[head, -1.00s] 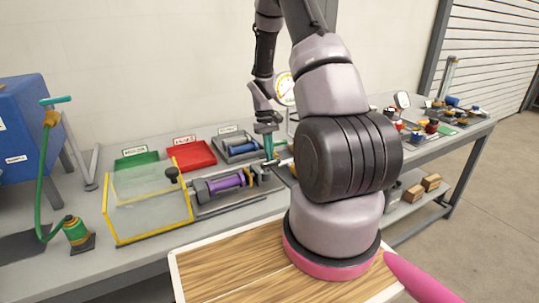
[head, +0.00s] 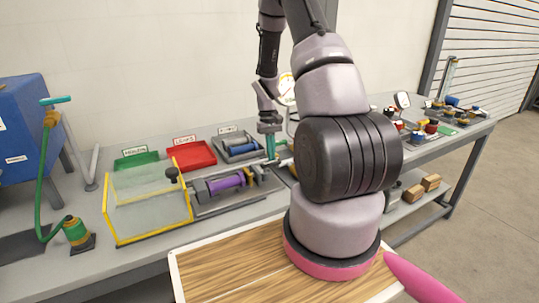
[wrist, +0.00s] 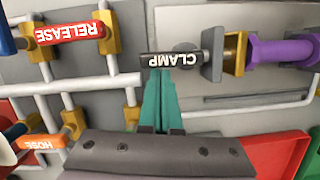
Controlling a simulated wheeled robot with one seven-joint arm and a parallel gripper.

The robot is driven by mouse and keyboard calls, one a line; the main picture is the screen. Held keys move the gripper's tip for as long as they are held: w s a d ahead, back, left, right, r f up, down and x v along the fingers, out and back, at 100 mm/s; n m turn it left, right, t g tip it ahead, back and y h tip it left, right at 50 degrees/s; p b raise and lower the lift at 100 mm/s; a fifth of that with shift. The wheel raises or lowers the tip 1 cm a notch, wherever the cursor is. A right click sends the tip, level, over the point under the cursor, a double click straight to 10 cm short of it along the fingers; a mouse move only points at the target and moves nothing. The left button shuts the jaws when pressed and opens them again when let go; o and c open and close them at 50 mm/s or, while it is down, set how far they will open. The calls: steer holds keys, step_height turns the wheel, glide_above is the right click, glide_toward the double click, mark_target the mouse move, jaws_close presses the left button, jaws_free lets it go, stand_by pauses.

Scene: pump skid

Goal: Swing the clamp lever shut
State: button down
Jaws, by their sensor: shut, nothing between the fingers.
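The clamp lever (wrist: 176,60) is a dark grey bar marked CLAMP, upside down in the wrist view. It lies sideways in the picture, its right end at a dark grey block (wrist: 212,53) beside a yellow bracket and the purple cylinder (wrist: 283,50). My gripper (wrist: 159,74) has teal fingers pressed together and empty. Its tips are at the lever's lower edge, near its left part; I cannot tell whether they touch. In the head view my gripper (head: 270,153) points down just right of the purple cylinder (head: 225,184); the lever is hard to make out there.
A red RELEASE handle (wrist: 70,33) and an orange HOSE handle (wrist: 40,141) sit on pipes left of my fingers. A red tray (head: 191,155), a green tray (head: 137,161) and a yellow-edged clear guard (head: 148,205) are on the bench to the left.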

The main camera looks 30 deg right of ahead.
mark_target(279, 160)
steer(key=m, duration=0.1)
steer(key=s+m, duration=0.1)
steer(key=m, duration=0.1)
steer(key=shift+s+d+y, duration=0.15)
steer(key=shift+d+y, duration=0.15)
steer(key=shift+y, duration=0.1)
steer(key=m, duration=0.1)
steer(key=s+m, duration=0.1)
steer(key=m, duration=0.1)
steer(key=s+m, duration=0.1)
steer(key=shift+d+m+t+y, duration=0.1)
steer(key=shift+m+t+y, duration=0.3)
steer(key=m, duration=0.1)
steer(key=s+m, duration=0.1)
steer(key=m, duration=0.1)
steer(key=shift+s+a+m+t+y, duration=0.2)
steer(key=shift+a+m+t+y, duration=0.1)
steer(key=shift+m+t, duration=0.1)
steer(key=m, duration=0.1)
steer(key=s+m, duration=0.1)
steer(key=shift+a+m+t, duration=0.3)
steer(key=shift+m, duration=0.1)
steer(key=shift+w, duration=0.2)
steer(key=shift+w+a, duration=0.5)
